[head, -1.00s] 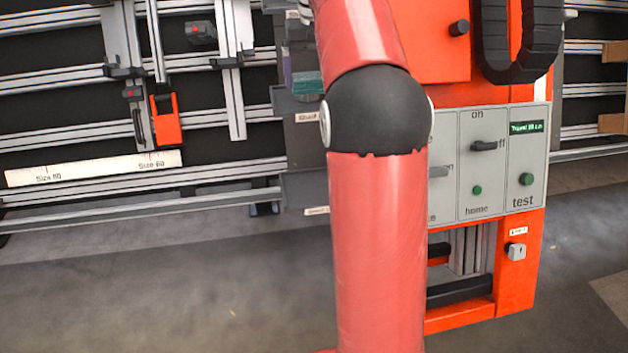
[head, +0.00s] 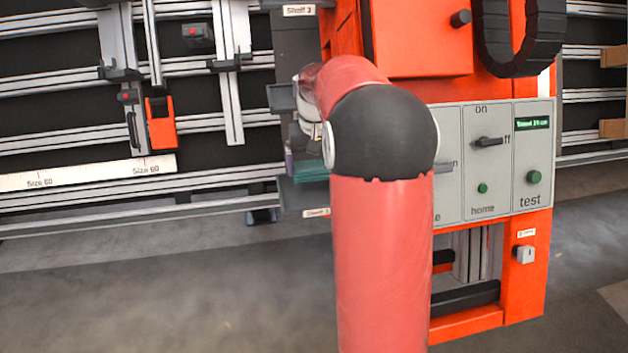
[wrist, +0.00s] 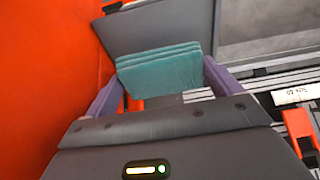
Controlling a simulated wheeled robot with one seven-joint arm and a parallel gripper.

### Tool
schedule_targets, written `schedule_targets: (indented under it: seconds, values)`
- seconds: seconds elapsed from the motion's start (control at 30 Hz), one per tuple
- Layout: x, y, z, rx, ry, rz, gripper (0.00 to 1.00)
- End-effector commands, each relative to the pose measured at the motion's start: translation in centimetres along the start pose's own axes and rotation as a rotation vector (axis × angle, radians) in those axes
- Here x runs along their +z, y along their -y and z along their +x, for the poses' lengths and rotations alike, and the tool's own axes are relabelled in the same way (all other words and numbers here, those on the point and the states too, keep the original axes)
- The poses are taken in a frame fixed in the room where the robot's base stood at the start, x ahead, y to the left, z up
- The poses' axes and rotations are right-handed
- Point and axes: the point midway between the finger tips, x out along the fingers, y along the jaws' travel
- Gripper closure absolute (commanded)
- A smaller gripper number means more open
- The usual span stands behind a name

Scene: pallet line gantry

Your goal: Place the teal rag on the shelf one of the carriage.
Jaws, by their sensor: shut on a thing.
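The teal rag (wrist: 160,72) is a folded, layered block between the two purple fingers of my gripper (wrist: 161,88) in the wrist view. My gripper is shut on it. In the head view the rag (head: 309,168) shows as a small teal patch left of my arm's black joint, with a purple finger (head: 289,164) beside it. It is in front of the grey carriage (head: 297,50), just above the low shelf (head: 305,194), whose label (head: 317,212) is only partly readable. Contact with that shelf cannot be told. My arm hides much of the carriage.
An orange machine (head: 420,40) with a switch panel (head: 487,160) stands right of the carriage. The upper label (head: 298,10) reads Shelf 3. Rails with an orange clamp (head: 161,122) and a white size strip (head: 90,172) lie left. A grey plate (wrist: 160,25) stands beyond the rag.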

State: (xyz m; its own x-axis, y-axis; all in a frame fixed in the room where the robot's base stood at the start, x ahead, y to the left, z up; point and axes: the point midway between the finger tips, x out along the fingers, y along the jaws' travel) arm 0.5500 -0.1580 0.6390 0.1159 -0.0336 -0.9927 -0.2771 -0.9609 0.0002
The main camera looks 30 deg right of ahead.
Motion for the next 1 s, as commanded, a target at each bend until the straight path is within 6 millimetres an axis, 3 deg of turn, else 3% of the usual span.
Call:
schedule_targets:
  seconds: [0.33,0.57,0.6,0.63,0.87,1.0]
  values:
    - [0.6,0.0,4.0,0.000,0.002,0.001,0.28]
    - [0.6,0.0,4.3,0.000,0.000,0.000,0.28]
    - [0.6,0.0,4.3,0.000,0.001,0.000,0.05]
    - [0.6,0.0,4.3,0.000,0.001,0.000,0.01]
    - [0.5,0.0,4.2,0.000,0.000,0.000,0.00]
    - [0.5,0.0,3.1,0.000,-0.002,0.000,0.00]
